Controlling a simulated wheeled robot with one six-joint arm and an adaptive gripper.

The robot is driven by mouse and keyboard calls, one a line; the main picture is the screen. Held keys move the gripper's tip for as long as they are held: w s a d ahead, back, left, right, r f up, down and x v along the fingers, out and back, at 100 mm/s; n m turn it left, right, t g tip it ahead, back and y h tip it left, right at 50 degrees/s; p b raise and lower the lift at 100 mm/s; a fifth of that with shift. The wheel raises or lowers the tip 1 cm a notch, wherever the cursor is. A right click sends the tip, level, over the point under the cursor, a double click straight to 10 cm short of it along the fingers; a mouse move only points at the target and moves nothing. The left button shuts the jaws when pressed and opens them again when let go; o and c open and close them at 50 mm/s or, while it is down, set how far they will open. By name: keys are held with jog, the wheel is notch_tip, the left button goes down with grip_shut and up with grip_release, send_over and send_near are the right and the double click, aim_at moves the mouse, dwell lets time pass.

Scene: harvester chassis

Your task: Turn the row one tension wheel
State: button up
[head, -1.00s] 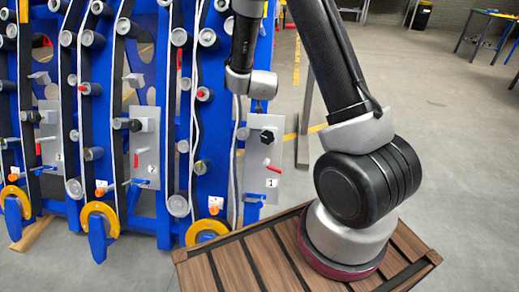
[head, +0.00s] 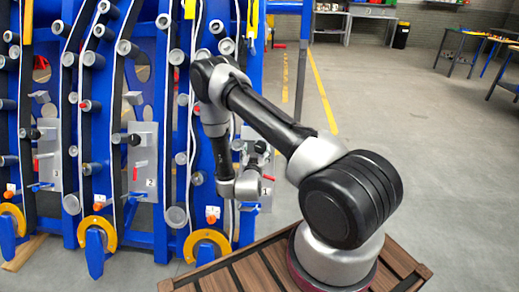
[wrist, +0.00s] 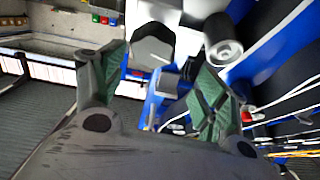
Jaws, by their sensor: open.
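The row one tension wheel, a dark faceted knob (head: 260,147), sits on the grey plate (head: 266,194) at the right end of the blue chassis. It is partly crowded by my wrist in the head view. In the wrist view the dark knob (wrist: 153,45) shows against a pale plate, beyond and between the fingertips. My gripper (wrist: 160,72) is open, its two green-padded fingers spread and empty. The knob appears ahead of the fingers, apart from them. In the head view my wrist hides most of the gripper in front of the row one plate.
A grey roller (wrist: 222,45) stands close beside the knob in the wrist view. A red lever (head: 268,178) is below the knob. Rows two and three, with similar knobs (head: 134,139), lie to the left. Open floor (head: 420,150) is at the right.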

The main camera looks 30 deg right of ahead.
aim_at(260, 148)
jog(key=shift+t, duration=0.4)
jog(key=w+d, duration=0.2)
jog(key=w+d+f, duration=0.1)
jog(key=w+d, duration=0.1)
jog(key=shift+w+d+f, duration=0.1)
jog(key=shift+d+f, duration=0.05)
jog(key=shift+f, duration=0.05)
jog(key=shift+h, duration=0.4)
jog(key=c, duration=1)
